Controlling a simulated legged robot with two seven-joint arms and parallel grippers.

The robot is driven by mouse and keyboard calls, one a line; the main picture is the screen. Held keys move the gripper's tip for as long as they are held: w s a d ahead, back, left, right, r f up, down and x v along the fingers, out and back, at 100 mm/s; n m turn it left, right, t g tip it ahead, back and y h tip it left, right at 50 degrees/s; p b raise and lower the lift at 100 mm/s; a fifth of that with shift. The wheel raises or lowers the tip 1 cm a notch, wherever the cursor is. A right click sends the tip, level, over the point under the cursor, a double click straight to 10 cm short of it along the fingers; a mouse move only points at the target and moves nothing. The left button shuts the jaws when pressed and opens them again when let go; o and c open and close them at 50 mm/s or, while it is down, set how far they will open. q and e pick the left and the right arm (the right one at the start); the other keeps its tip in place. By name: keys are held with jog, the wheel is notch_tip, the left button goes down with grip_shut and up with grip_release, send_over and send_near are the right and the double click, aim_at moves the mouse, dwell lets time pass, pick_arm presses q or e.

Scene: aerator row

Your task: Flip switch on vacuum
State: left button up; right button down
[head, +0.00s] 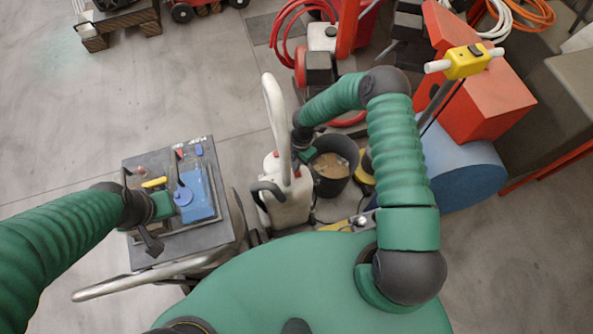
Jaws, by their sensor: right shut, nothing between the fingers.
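A beige upright machine (287,207) with a long pale handle and small red parts on top stands just ahead of my body. It looks like the vacuum, but I cannot make out its switch clearly. My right gripper (304,156) reaches down beside the machine's upper right side, close to the handle. It is shut with nothing in it; I cannot tell whether it touches the machine. My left gripper (155,226) is over a grey cart at left, and its fingers are too unclear to show open or shut.
The grey cart (150,258) carries a blue container (197,195) and small items. A black bucket (334,184) with brownish contents stands right of the machine. A blue drum (462,172) and red equipment (490,100) crowd the right. Floor at upper left is largely clear.

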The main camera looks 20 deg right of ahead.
notch_tip(320, 180, up, 7)
jog(key=p, duration=0.5)
dwell(0.5)
